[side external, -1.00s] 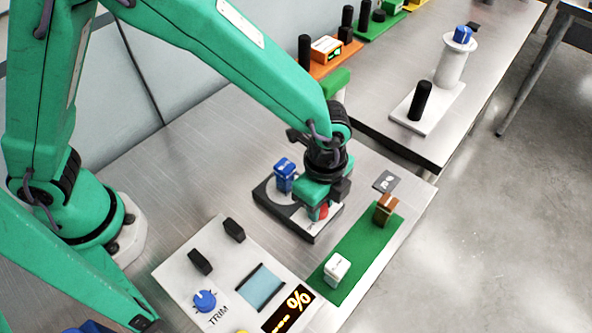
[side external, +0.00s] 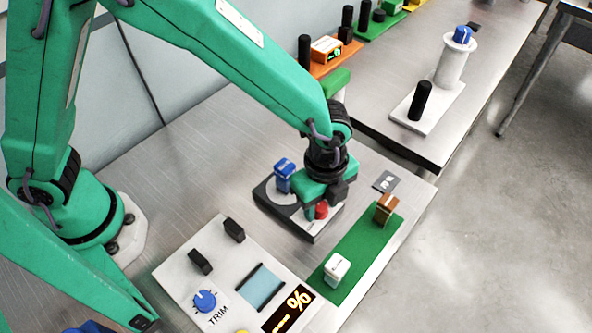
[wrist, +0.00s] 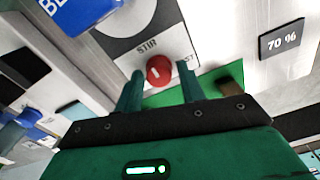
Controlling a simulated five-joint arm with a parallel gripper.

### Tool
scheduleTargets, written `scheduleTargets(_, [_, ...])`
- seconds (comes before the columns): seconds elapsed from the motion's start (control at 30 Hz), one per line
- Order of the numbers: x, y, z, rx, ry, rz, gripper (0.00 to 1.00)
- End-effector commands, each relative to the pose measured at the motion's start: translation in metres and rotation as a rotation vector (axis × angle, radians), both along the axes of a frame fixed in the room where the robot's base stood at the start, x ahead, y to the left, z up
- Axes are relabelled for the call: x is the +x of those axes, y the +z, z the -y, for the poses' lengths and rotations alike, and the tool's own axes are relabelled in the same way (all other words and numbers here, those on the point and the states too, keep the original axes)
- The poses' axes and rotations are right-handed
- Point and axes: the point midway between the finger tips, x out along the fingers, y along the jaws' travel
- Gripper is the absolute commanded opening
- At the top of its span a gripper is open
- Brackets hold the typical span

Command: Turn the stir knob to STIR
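The red stir knob (wrist: 159,70) sits on a grey and white module (side external: 318,232), with a STIR label (wrist: 147,46) beside it in the wrist view. A small pale mark shows on the knob's face. A second, partly hidden label (wrist: 188,63) is near the right fingertip. My gripper (wrist: 162,73) is open, with one finger on each side of the knob and visible gaps between. In the side view, my gripper (side external: 318,212) is low over the module and partly hides the knob (side external: 322,210).
A blue block (side external: 284,176) stands on the same module. A green board (side external: 357,257) holds a white block (side external: 337,268) and a brown one (side external: 386,208). A panel with a TRIM knob (side external: 204,301) lies in front. A "70 %" card (wrist: 282,39) lies nearby.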

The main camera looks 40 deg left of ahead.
Motion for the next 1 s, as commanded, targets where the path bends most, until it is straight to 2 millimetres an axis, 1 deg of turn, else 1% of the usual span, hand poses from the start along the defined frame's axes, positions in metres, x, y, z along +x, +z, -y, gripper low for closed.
scheduleTargets(0.3, [0.0,-0.001,-0.001,0.001,0.002,-0.002,0.5])
scheduleTargets(0.47, [0.0,0.003,-0.001,0.001,0.002,-0.001,0.5])
scheduleTargets(0.67, [0.0,0.02,0.0,-0.001,0.002,0.001,0.5])
scheduleTargets(1.0, [0.0,0.063,0.0,0.0,0.001,0.001,0.5])
